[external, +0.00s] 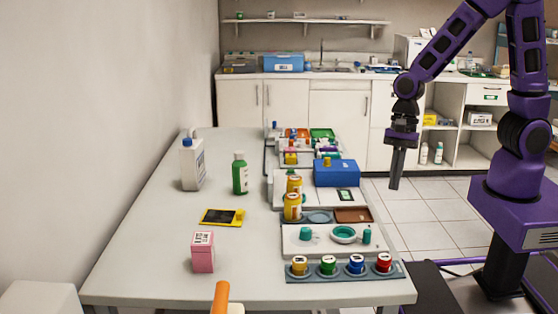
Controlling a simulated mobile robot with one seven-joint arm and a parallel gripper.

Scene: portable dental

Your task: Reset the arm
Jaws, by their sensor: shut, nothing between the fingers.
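My purple arm stands at the right of the external view and bends over toward the table's right edge. My gripper (395,183) points straight down. It hangs beside the right edge of the white table (150,240), level with the blue box (336,173). Its fingers are shut with nothing between them. It appears apart from everything on the table.
Trays along the table's right side hold yellow bottles (292,207), a teal dish (343,234) and several coloured jars (328,265). Cabinets (262,105) line the back.

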